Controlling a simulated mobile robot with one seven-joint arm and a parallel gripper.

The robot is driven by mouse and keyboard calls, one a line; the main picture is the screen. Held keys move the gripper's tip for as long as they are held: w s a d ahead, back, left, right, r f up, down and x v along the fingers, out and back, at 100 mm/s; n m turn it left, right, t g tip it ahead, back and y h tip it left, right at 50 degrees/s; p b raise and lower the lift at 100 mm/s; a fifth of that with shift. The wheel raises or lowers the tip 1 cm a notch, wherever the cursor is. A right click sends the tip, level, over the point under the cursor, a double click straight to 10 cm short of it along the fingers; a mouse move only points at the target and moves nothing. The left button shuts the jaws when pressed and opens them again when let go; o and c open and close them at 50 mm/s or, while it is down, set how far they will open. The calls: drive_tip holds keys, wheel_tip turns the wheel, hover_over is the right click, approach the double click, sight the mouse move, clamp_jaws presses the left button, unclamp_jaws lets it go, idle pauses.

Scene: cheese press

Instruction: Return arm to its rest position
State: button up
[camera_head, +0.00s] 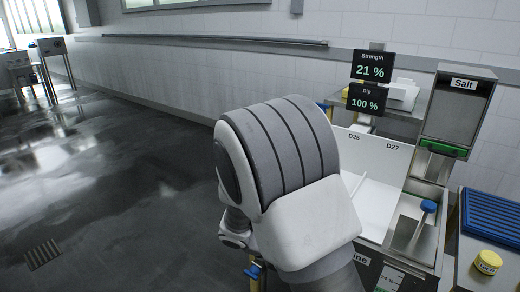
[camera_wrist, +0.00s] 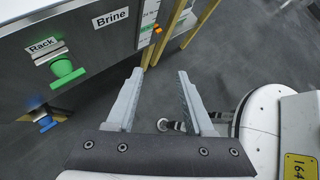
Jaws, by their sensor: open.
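My gripper (camera_wrist: 160,98) is open and empty in the wrist view. Its two grey fingers are apart over the dark floor, in front of a metal cabinet (camera_wrist: 95,25) with "Rack" and "Brine" labels. A green knob (camera_wrist: 65,72) sits under the "Rack" label, with a blue knob (camera_wrist: 47,122) lower down. In the head view my bent arm fills the middle and hides part of the brine station. My gripper's fingers cannot be made out there.
Screens read Strength 21 % (camera_head: 370,67) and Dip 100 % (camera_head: 363,99). A Salt dispenser (camera_head: 458,105) stands at the right, above a bin with a blue-handled tool (camera_head: 427,207). Open floor (camera_head: 100,190) lies left.

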drive_tip(key=s+d+r+m+t+y, duration=0.1)
drive_tip(key=s+r+m+t+y, duration=0.1)
drive_tip(key=s+r+m+y, duration=0.55)
drive_tip(key=s+d+r+m+t+y, duration=0.1)
drive_tip(key=s+r+m+t+y, duration=0.15)
drive_tip(key=s+r+m, duration=0.85)
wheel_tip(320, 180, up, 18)
drive_tip(key=w+m+p, duration=0.2)
drive_tip(key=m+p, duration=0.1)
drive_tip(key=p, duration=1.2)
drive_tip(key=shift+w+a+f+p, duration=0.15)
drive_tip(key=shift+w+f+p, duration=0.1)
drive_tip(key=shift+w+p, duration=0.1)
